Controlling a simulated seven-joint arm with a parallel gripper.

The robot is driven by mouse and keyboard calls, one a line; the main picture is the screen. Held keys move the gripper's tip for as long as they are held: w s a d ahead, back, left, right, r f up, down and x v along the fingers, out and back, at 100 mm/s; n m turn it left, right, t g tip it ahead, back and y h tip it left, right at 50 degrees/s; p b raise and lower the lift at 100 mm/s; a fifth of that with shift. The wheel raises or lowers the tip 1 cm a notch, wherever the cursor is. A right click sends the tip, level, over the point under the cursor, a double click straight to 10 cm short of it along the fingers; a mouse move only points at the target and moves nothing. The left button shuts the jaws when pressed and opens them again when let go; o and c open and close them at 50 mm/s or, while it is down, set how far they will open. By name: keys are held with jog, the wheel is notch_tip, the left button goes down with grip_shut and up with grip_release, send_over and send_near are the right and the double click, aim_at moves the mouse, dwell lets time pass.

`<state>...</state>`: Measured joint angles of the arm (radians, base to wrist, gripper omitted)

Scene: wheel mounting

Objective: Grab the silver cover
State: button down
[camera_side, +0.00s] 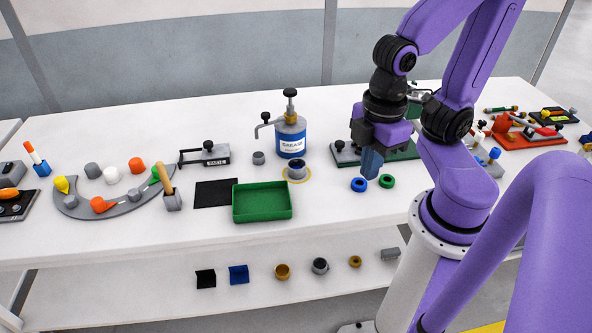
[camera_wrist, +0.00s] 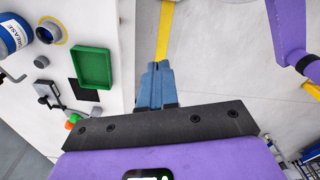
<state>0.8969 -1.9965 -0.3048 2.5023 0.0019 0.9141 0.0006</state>
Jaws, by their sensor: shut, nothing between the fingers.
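I cannot tell for certain which thing is the silver cover. A grey cylindrical part with a dark top (camera_side: 296,170) stands in a yellow ring on the table; it also shows in the wrist view (camera_wrist: 45,34). A small grey cap (camera_side: 258,158) stands left of the grease can, and in the wrist view (camera_wrist: 41,62). A silver-grey round part (camera_side: 320,266) sits on the lower shelf. My gripper (camera_side: 369,172) is above the table, right of the ringed part and apart from all of these. Its blue fingers (camera_wrist: 157,68) are shut and empty, pointing down.
A blue-labelled grease can (camera_side: 291,136) stands behind the ringed part. A green tray (camera_side: 262,216) and black mat (camera_side: 212,193) lie in front. Blue (camera_side: 359,184) and green (camera_side: 387,181) rings lie near my fingers. The lower shelf (camera_side: 130,300) holds several small parts.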

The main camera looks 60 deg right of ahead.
jog(key=c, duration=1.8)
grip_release()
jog(key=o, duration=1.3)
